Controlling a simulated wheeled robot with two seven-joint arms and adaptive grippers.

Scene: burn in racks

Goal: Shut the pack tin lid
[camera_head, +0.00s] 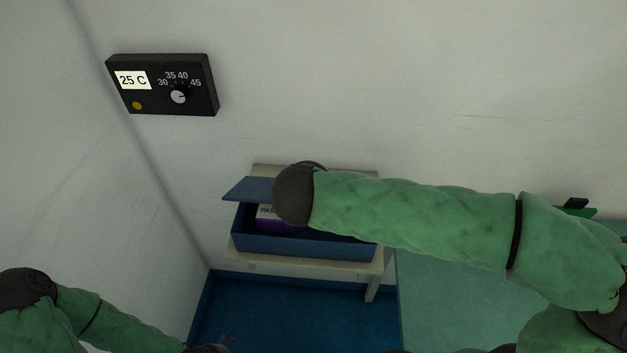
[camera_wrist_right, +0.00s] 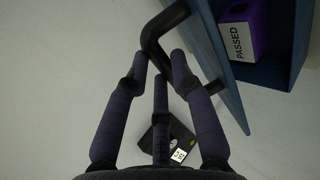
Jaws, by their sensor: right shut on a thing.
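The blue pack tin (camera_head: 300,246) sits on a pale stand, and its lid (camera_head: 245,189) is open, raised at the back. A purple pack (camera_head: 268,217) labelled PASSED lies inside; it also shows in the right wrist view (camera_wrist_right: 240,30). In the wrist view, my right gripper (camera_wrist_right: 160,70) is shut on the black lid handle (camera_wrist_right: 152,38), beside the lid's blue panel (camera_wrist_right: 218,62). In the head view my right wrist covers that gripper and part of the lid. Only a dark bit of my left gripper (camera_head: 218,345) shows at the bottom edge; its fingers are unclear.
A black control box (camera_head: 162,85) reading 25 C, with a dial, is on the wall at upper left. The pale stand (camera_head: 310,264) is against the wall. A green surface (camera_head: 450,300) lies to the right, with a small green object (camera_head: 577,211) behind my right arm.

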